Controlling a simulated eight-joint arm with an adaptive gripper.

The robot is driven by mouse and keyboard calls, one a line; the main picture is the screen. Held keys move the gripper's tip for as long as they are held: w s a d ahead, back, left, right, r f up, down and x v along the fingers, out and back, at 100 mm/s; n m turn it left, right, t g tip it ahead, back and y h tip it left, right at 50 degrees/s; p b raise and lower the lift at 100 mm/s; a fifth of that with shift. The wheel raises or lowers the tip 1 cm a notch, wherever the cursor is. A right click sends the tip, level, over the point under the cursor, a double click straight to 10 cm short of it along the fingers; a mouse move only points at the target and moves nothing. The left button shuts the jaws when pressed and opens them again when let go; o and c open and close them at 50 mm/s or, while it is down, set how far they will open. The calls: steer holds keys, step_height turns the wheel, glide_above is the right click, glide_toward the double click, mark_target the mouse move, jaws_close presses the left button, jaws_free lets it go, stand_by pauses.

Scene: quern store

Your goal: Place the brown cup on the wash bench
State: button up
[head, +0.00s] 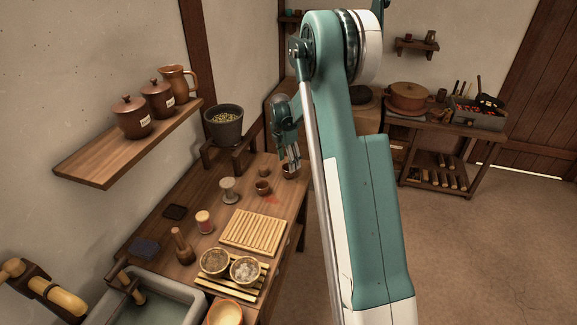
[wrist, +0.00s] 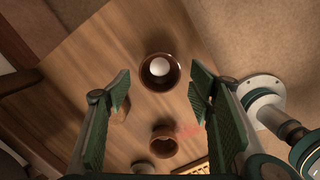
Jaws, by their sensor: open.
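My gripper (head: 292,163) is open above the far end of the wooden bench (head: 208,188). In the wrist view its fingers (wrist: 160,78) stand apart on either side of a round dark brown cup (wrist: 159,84) with a white round thing inside. That cup also shows in the head view (head: 290,175), just below the fingertips. I cannot tell whether the fingers reach down around it. A smaller brown cup (head: 263,188) stands nearer on the bench; it also shows in the wrist view (wrist: 164,142). A stone basin (head: 195,310) of water is at the bench's near end.
A wall shelf (head: 120,160) overhangs the left. A dark pot (head: 224,126) stands behind.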

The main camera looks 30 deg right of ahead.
step_height(320, 180, up, 8)
steer(key=p, duration=0.1)
steer(key=shift+a+f, duration=0.15)
steer(key=shift+a, duration=0.3)
steer(key=shift+s, duration=0.1)
stand_by(0.3)
steer(key=s+a+r+m+t, duration=0.2)
steer(key=s+a+r+m, duration=0.3)
steer(key=s+a+r, duration=0.45)
steer(key=s+a+r+m+t, duration=0.1)
steer(key=s+a+r+m, duration=0.3)
steer(key=s+a+r, duration=0.55)
steer(key=s+a+m+t, duration=0.2)
steer(key=s+a+m, duration=0.2)
steer(key=s, duration=1)
steer(key=s+a+m+t+y, duration=0.1)
steer(key=s+a+m, duration=0.3)
steer(key=s, duration=1)
steer(key=m+t, duration=0.1)
steer(key=m, duration=0.2)
steer(key=shift+s+r, duration=0.35)
steer(key=shift+r, duration=0.05)
